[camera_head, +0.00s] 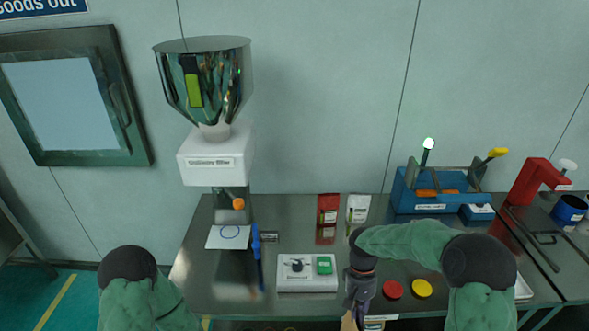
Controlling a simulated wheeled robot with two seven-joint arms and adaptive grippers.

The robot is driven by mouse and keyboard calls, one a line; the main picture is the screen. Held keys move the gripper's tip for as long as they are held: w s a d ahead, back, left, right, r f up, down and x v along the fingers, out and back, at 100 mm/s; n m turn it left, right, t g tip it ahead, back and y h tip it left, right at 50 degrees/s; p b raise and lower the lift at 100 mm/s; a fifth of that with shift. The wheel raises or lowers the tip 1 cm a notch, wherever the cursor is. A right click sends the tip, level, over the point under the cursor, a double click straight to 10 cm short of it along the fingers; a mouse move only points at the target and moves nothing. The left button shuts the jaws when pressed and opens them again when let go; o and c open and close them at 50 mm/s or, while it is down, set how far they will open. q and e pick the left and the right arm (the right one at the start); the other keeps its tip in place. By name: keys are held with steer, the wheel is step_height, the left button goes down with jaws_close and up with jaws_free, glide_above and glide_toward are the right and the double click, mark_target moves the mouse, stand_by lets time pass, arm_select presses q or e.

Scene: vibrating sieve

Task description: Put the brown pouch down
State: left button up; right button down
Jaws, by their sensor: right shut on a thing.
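The brown pouch (348,323) shows only in part at the bottom edge of the head view, under my right gripper (354,312). My right gripper points down and is shut on the pouch, near the front edge of the table (225,293). Most of the pouch is cut off by the frame, so I cannot tell whether it touches anything. My left arm shows at the lower left, but its gripper is out of view.
A red pouch (327,210) and a white pouch (358,207) stand at the table's back. A white control box (307,284) lies left of my right gripper. Red (393,289) and yellow (422,288) discs lie right of it. The sieve machine (215,165) stands at the left.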

step_height(320, 180, down, 7)
steer(key=b, duration=0.5)
steer(key=shift+r, duration=0.25)
stand_by(0.5)
